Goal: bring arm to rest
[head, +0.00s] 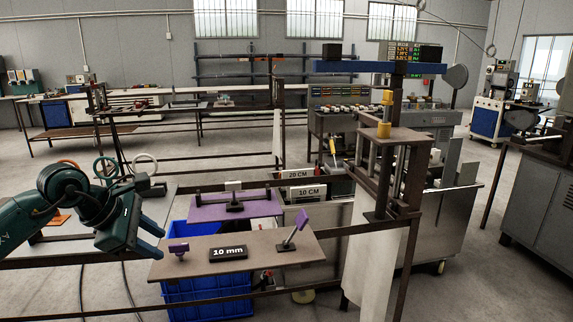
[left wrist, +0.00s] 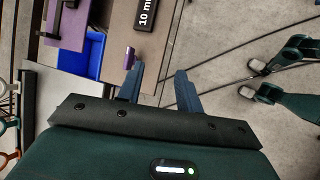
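My left gripper (head: 155,238) is at the left of the head view, beside the left end of a brown board (head: 205,262). Its two blue-grey fingers stand apart with nothing between them. The left wrist view shows the same open fingers (left wrist: 158,88) from above, with floor and a thin dark bar behind them. A small purple handle (head: 178,249) on the board is close to the fingers; it also shows beside one finger in the wrist view (left wrist: 129,58). My right gripper is not recognisable in either view.
The board carries a black "10 mm" block (head: 228,253) and a tilted purple lever (head: 300,222). A purple plate (head: 205,212) lies behind it, and a blue crate (head: 205,302) stands below. A tall frame (head: 400,150) rises at right. Open floor (head: 50,295) shows at lower left.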

